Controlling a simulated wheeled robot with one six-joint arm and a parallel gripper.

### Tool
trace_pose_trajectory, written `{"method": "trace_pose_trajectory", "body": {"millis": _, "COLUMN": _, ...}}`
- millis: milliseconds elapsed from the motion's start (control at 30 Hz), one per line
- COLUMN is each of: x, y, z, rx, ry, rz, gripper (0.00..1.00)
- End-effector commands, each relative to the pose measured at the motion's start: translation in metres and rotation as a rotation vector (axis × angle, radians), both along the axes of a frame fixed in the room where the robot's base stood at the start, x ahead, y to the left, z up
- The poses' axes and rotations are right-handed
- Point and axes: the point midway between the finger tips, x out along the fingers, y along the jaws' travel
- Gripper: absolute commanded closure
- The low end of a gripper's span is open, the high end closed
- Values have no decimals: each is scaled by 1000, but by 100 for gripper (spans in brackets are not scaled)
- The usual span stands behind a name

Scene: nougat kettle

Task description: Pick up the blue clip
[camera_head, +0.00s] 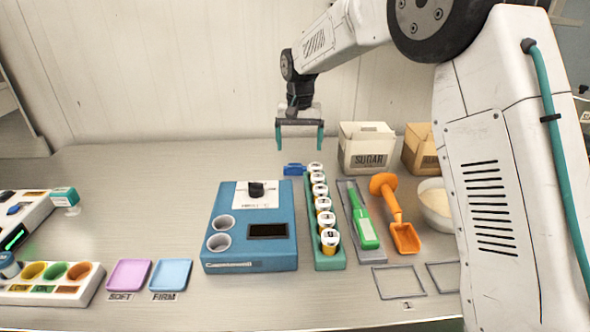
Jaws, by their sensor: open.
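The blue clip (294,169) is a small blue piece lying on the steel table, behind the blue machine and just left of the far end of the rack of vials. My gripper (300,142) hangs above the table near the back, with two teal fingers pointing down. It is open and empty. The fingers are spread wide and appear above the clip in the picture. How far apart they are in height and depth I cannot tell from this single view.
A green rack (330,262) of several white-capped vials stands beside the clip. The blue machine (249,262) is in front. A sugar box (367,152), green tool (364,228), orange scoop (404,236) and bowl (436,212) are right. The back-left table is clear.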

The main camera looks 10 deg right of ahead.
Motion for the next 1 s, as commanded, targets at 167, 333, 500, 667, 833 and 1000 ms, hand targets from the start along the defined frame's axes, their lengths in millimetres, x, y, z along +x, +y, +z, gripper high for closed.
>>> {"method": "trace_pose_trajectory", "body": {"millis": 167, "x": 12, "y": 8, "z": -17, "rx": 0, "ry": 4, "rz": -5, "gripper": 11}}
{"method": "trace_pose_trajectory", "body": {"millis": 333, "x": 12, "y": 8, "z": -35, "rx": -1, "ry": 5, "rz": -5, "gripper": 11}}
{"method": "trace_pose_trajectory", "body": {"millis": 500, "x": 14, "y": 8, "z": -49, "rx": -1, "ry": 5, "rz": -5, "gripper": 11}}
{"method": "trace_pose_trajectory", "body": {"millis": 667, "x": 18, "y": 9, "z": -73, "rx": -1, "ry": 6, "rz": -5, "gripper": 11}}
{"method": "trace_pose_trajectory", "body": {"millis": 833, "x": 18, "y": 9, "z": -91, "rx": 0, "ry": 4, "rz": -5, "gripper": 11}}
{"method": "trace_pose_trajectory", "body": {"millis": 1000, "x": 18, "y": 9, "z": -91, "rx": -1, "ry": 3, "rz": -5, "gripper": 11}}
